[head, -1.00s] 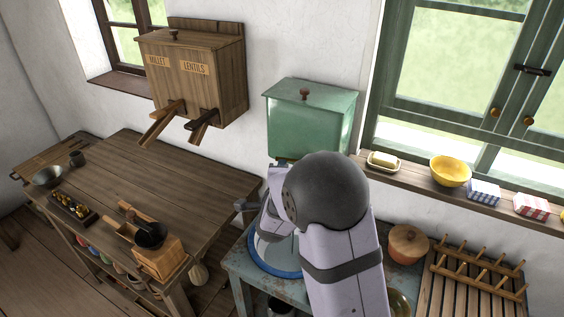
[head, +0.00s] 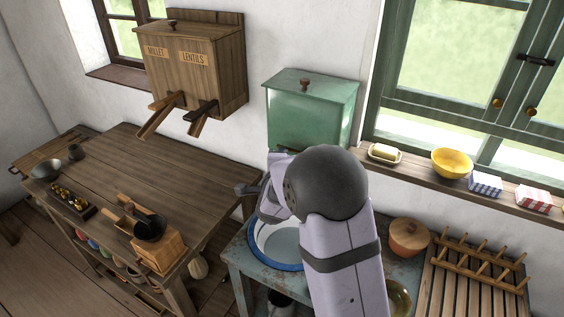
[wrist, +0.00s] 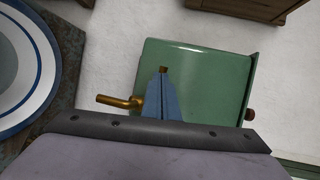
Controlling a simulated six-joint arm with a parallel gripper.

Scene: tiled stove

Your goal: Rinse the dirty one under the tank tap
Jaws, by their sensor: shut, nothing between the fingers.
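The green tank (head: 308,118) stands against the back wall and fills the middle of the wrist view (wrist: 205,75). In the wrist view its brass tap (wrist: 118,101) sticks out left toward the basin. My arm hides the gripper's fingers in the head view. The blue-rimmed white basin (head: 284,266) sits below the tank, partly behind my arm. I cannot tell which object is the dirty one.
A lidded clay pot (head: 408,238), a greenish bowl (head: 400,300) and a wooden rack (head: 478,265) are right of my arm. A yellow bowl (head: 452,163) and butter dish (head: 384,153) stand on the sill. A wooden table (head: 150,170) with a grinder (head: 158,250) is left.

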